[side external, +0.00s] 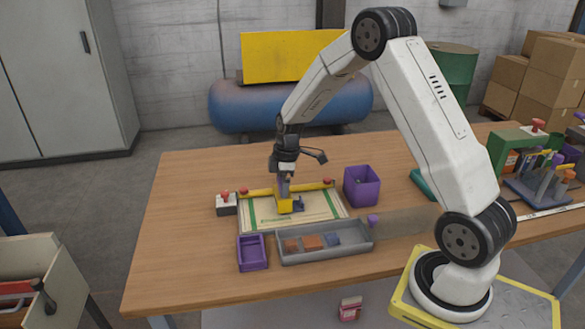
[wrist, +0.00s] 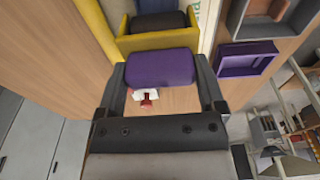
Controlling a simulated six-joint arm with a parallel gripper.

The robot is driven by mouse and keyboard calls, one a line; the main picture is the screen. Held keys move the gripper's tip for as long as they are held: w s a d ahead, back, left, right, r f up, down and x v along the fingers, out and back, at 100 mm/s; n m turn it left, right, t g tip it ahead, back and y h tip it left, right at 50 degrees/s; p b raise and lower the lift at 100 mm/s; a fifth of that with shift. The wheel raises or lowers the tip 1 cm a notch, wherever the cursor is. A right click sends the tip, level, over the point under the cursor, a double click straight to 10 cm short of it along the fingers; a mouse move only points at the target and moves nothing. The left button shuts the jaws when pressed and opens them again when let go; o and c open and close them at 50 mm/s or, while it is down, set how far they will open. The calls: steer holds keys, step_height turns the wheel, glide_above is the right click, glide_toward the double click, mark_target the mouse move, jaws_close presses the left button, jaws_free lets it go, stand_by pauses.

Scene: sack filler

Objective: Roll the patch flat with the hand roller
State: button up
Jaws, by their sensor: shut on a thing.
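My gripper (side external: 284,180) points down over the work and is shut on the hand roller. In the wrist view the roller's purple grip (wrist: 162,68) sits between my two fingers, with its yellow frame (wrist: 128,44) and dark roller (wrist: 158,22) beyond. In the side view the yellow frame (side external: 284,205) is low over the cream sack (side external: 318,207) with green stripes. A dark blue patch (side external: 298,204) shows just right of the roller, partly hidden by it. I cannot tell whether the roller touches the patch.
A yellow bar (side external: 308,187) with red ends crosses the sack's back edge. A white block with a red knob (side external: 227,204) stands left. In front are an empty purple tray (side external: 252,266) and a grey tray (side external: 322,254) holding coloured patches. A purple bin (side external: 361,188) stands right.

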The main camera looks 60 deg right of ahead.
steer(key=shift+f, duration=0.35)
stand_by(0.7)
steer(key=shift+d, duration=0.1)
steer(key=shift+s+d, duration=2)
steer(key=shift+s, duration=0.15)
steer(key=shift+w+a, duration=2.1)
steer(key=shift+w, duration=0.05)
steer(key=shift+r, duration=3.55)
